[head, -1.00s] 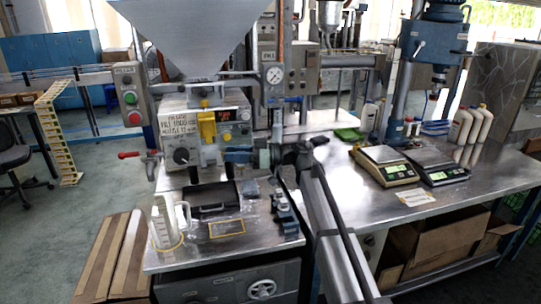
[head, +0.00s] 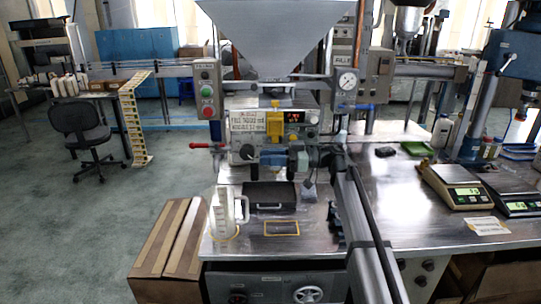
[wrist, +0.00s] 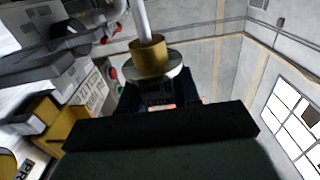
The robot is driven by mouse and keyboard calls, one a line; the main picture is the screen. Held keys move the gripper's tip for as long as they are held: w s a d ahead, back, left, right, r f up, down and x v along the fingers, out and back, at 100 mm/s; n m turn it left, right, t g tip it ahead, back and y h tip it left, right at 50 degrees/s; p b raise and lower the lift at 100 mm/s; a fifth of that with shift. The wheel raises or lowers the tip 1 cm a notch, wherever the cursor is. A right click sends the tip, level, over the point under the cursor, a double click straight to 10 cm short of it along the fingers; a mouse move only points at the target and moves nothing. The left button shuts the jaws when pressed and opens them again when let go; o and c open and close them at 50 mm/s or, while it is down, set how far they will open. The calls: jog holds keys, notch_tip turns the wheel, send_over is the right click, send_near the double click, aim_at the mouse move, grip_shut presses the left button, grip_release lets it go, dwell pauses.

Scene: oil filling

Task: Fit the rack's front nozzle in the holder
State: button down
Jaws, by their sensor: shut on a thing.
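The filling machine (head: 245,125) stands under a large hopper, with a yellow clamp-like block (head: 275,136) on its front. The holder is around this block, but its opening is too small to make out. My gripper (head: 302,160) is just right of and slightly below the block, close to the machine's front. In the wrist view its dark jaws are shut on a nozzle (wrist: 150,58) with a brass collar, a pale flange and a light tube. I cannot tell whether the nozzle touches the holder. The dark nozzle rack (head: 335,222) stands on the bench's right, partly behind my arm.
A clear measuring jug (head: 226,215) stands at the bench's left edge. A black tray (head: 269,195) lies below the machine front. A red-handled valve (head: 207,146) sticks out left. Scales (head: 455,187) stand on the right table. Bare metal lies around the yellow-outlined mark (head: 282,228).

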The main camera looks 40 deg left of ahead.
jog(key=shift+f, duration=0.55)
jog(key=shift+w+a, duration=0.1)
jog(key=shift+w, duration=0.05)
jog(key=shift+w+a+f, duration=0.1)
jog(key=shift+w+a, duration=2.25)
jog(key=shift+a, duration=0.05)
jog(key=shift+f, duration=0.1)
jog(key=c, duration=0.7)
grip_release()
jog(key=shift+c, duration=0.2)
jog(key=shift+d, duration=0.1)
jog(key=v, duration=1.3)
jog(key=shift+w+d, duration=0.2)
jog(key=shift+w, duration=0.05)
